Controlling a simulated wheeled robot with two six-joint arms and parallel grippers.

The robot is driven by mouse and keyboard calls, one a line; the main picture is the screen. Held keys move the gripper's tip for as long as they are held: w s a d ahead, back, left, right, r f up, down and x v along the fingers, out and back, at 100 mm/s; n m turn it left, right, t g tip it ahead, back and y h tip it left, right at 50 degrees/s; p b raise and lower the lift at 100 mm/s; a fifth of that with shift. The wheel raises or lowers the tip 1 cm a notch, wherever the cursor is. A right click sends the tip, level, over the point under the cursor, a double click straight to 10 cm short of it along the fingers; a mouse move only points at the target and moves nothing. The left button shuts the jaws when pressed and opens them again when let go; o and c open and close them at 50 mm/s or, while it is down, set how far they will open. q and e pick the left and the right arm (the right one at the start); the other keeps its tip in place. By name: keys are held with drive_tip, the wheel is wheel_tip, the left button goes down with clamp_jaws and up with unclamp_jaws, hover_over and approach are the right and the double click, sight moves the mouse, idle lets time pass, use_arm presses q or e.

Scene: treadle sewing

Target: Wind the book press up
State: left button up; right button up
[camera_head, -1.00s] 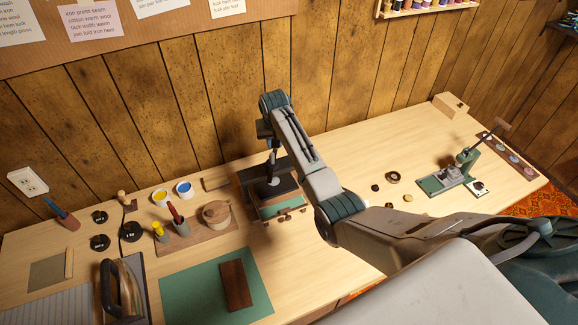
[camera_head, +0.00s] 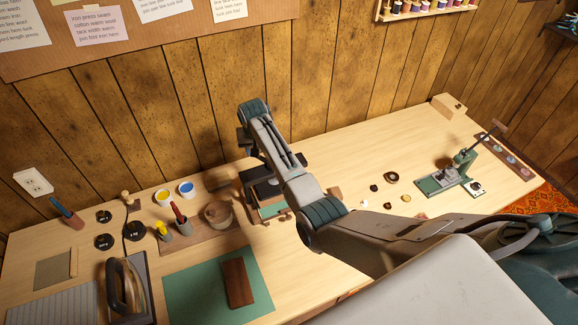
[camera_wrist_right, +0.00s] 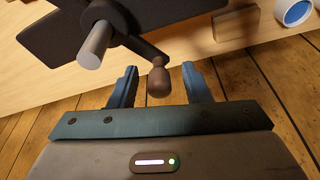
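The book press (camera_head: 265,190) stands on the table near the back wall, partly hidden behind my right arm. In the right wrist view its dark top (camera_wrist_right: 62,36), a grey metal screw end (camera_wrist_right: 94,46) and a crank arm ending in a brown wooden knob (camera_wrist_right: 158,80) show. My right gripper (camera_wrist_right: 159,75) is open, one finger on each side of the knob, with visible gaps on both sides. In the head view the gripper's fingers are hidden by my arm. My left gripper is not in view.
Left of the press are a round wooden box (camera_head: 218,213), paint pots (camera_head: 187,189) and an iron (camera_head: 124,285). A green mat (camera_head: 200,285) bears a brown block (camera_head: 237,283). A green hand press (camera_head: 447,180) stands at right.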

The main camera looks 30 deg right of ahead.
drive_tip(key=shift+d+r, duration=0.1)
drive_tip(key=shift+w+r, duration=0.1)
drive_tip(key=shift+r, duration=0.25)
drive_tip(key=shift+w+d+v, duration=0.1)
drive_tip(key=shift+w+v, duration=0.1)
drive_tip(key=shift+v, duration=0.8)
drive_tip(key=shift+w+d+v, duration=0.1)
drive_tip(key=shift+w+v, duration=0.15)
drive_tip(key=shift+v, duration=0.75)
drive_tip(key=shift+w+v, duration=0.2)
drive_tip(key=shift+v, duration=0.75)
drive_tip(key=shift+s+r, duration=0.1)
drive_tip(key=shift+r, duration=0.1)
drive_tip(key=shift+f, duration=0.1)
